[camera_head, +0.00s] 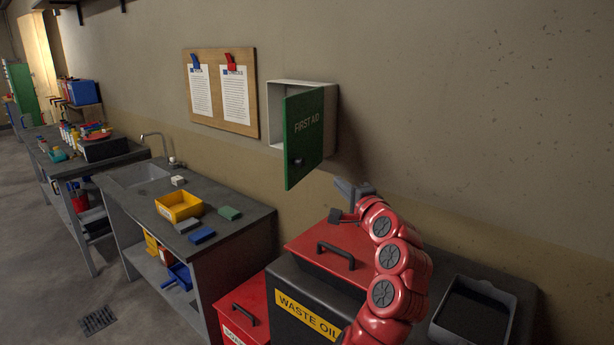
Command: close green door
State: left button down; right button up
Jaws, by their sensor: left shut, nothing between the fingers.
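The green door (304,128) marked "FIRST AID" belongs to a white wall cabinet (274,114). The door stands partly open, swung out from the wall, with its free edge at the left and its hinge side at the right. The inside of the cabinet is mostly hidden by the door. My right gripper is not in view.
Below the gripper stand a black waste oil bin (312,310) with a red lid (336,249) and a dark tray (473,312). A pinboard (221,91) hangs left of the cabinet. A sink bench (227,199) with a yellow bin (179,206) stands at left. The wall right of the cabinet is clear.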

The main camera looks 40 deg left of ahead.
pick_arm(q)
jog(key=p, duration=0.6)
send_near(304, 163)
jog(key=w+x, duration=0.1)
jog(key=x, duration=0.5)
jog(key=shift+s, duration=0.35)
jog(key=shift+a, duration=0.1)
